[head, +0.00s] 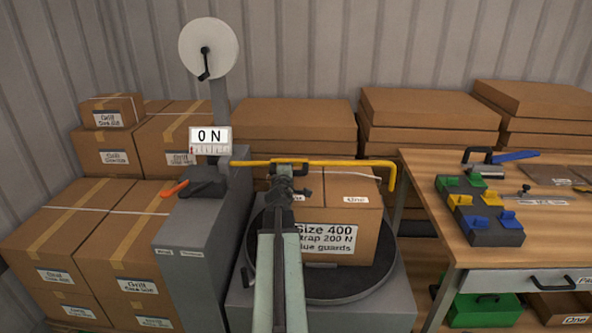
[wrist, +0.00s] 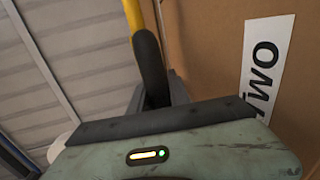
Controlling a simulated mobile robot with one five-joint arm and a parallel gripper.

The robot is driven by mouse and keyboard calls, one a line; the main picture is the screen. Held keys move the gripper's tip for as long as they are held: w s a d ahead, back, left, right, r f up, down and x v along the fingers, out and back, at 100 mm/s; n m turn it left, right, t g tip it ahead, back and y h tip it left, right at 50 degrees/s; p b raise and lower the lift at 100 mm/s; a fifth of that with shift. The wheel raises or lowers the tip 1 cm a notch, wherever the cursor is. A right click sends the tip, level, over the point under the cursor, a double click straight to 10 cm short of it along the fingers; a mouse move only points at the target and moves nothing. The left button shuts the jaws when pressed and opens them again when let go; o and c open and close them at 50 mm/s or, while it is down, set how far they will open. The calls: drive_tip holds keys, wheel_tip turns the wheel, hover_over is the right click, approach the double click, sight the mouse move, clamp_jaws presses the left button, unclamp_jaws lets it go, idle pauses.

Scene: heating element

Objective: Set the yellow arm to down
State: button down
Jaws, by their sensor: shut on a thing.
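The yellow arm (head: 345,162) is a long bar reaching right from the grey machine column, roughly level above the strapped box, with its right end bent downward. My gripper (head: 289,170) is at the middle of this bar in the head view and is shut on it. In the wrist view a piece of the yellow arm (wrist: 133,14) shows at the top, beside a dark curved part in front of my gripper. The exact contact is hidden there.
A box labelled Size 400 (head: 345,236) stands on the round dark turntable (head: 350,288) under the bar. The machine column carries a 0 N gauge (head: 210,141) and an orange lever (head: 174,189). Stacked cartons (head: 85,225) stand left; a workbench (head: 430,180) stands right.

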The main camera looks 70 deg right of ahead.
drive_tip(key=shift+w, duration=0.25)
drive_tip(key=c, duration=1.2)
unclamp_jaws()
drive_tip(key=shift+c, duration=0.2)
drive_tip(key=shift+w+d+f, duration=0.1)
drive_tip(key=shift+w+f, duration=0.1)
drive_tip(key=shift+s, duration=0.1)
